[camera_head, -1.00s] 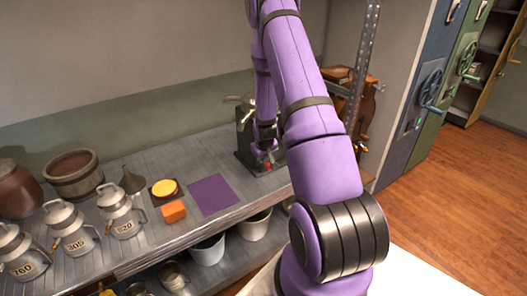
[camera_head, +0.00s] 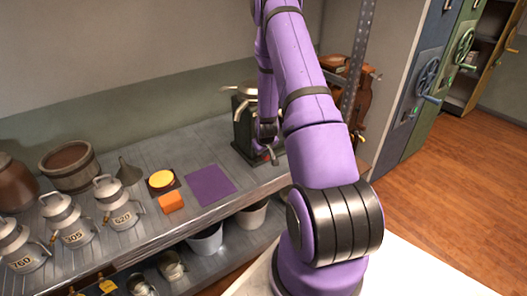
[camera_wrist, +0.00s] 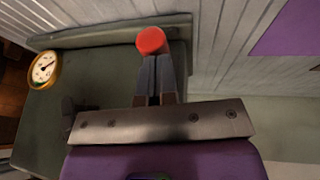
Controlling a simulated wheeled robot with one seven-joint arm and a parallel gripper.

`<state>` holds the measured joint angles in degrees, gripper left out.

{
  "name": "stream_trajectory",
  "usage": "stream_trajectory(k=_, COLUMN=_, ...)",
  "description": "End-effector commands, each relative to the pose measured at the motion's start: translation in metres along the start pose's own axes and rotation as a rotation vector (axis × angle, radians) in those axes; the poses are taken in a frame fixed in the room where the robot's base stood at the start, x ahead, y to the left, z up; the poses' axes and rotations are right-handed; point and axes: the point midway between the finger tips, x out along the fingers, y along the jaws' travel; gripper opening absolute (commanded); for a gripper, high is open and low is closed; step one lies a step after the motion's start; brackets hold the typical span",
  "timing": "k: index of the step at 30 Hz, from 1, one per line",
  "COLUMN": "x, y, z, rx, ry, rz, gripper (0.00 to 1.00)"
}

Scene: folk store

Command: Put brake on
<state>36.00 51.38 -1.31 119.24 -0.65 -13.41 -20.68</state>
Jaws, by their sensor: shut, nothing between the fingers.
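A dark green machine (camera_head: 243,130) stands on the shelf, partly behind my arm. In the wrist view its dark green body (camera_wrist: 100,72) fills the left and middle, with a brass-rimmed round gauge (camera_wrist: 44,69) on it. A red round knob (camera_wrist: 151,41) shows just beyond my fingertips; a small red spot shows low on the machine in the head view (camera_head: 268,157). My gripper (camera_wrist: 155,62) is shut and empty, its fingertips at or very near the knob. I cannot tell if they touch it. The rod behind the knob is hidden.
A purple mat (camera_head: 210,184), an orange block (camera_head: 171,202) and a yellow disc (camera_head: 161,179) lie left of the machine. Several numbered metal cans (camera_head: 117,203) and a wooden tub (camera_head: 70,165) stand farther left. A metal post (camera_head: 358,75) rises at the right.

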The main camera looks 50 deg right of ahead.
Motion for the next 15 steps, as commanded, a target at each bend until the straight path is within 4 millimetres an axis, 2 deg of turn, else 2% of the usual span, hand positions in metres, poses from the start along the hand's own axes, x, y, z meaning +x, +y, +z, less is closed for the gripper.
stream_trajectory(k=15, x=0.0070, y=-0.0013, z=0.0095, rx=0.025, ry=0.134, rz=-0.002, gripper=0.00)
